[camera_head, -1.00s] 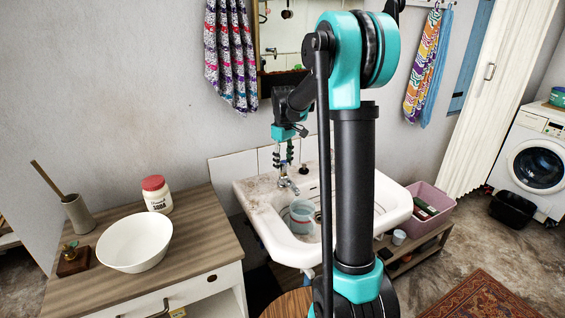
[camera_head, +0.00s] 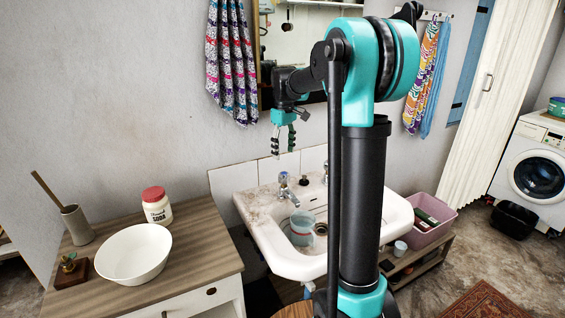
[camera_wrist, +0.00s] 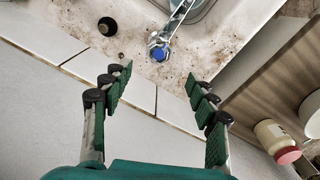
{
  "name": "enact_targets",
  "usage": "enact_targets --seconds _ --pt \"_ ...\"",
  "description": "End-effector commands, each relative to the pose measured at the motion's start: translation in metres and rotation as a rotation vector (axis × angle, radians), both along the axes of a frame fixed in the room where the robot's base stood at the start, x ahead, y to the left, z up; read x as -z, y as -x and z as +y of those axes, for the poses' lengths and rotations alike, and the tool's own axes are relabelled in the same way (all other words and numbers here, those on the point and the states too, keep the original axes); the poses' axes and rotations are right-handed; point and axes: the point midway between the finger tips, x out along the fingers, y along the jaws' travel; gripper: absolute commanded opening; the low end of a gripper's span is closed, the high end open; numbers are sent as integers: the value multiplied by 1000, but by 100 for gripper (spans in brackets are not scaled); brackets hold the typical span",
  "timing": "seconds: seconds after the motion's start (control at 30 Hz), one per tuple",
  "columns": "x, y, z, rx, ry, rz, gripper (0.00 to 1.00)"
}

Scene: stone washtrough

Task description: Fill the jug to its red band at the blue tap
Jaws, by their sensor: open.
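The translucent bluish jug (camera_head: 301,231) stands upright in the basin of the washtrough (camera_head: 262,232), under the spout of the left tap. Its red band and water level are too small to read surely. The blue tap (camera_head: 284,188) is chrome; its blue cap shows in the wrist view (camera_wrist: 158,53). I cannot tell whether water runs from it. My gripper (camera_head: 283,148) is open and empty, pointing down above the blue tap, clear of its handle. In the wrist view its fingers (camera_wrist: 157,80) are spread, with the tap just beyond them.
A second tap (camera_head: 325,177) is partly hidden by my arm. A dark stopper-like object (camera_head: 304,180) sits on the back ledge. On the left counter (camera_head: 205,235) stand a white bowl (camera_head: 133,256) and a soda jar (camera_head: 156,206). A pink crate (camera_head: 432,222) is right of the trough.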

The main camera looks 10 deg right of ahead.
Motion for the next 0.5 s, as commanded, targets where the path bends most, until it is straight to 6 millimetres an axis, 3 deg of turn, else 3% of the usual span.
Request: enact_targets --seconds 0.2,0.5 --pt "-19 0 0 0 0 0 59" --pt "-21 0 0 0 0 0 59"
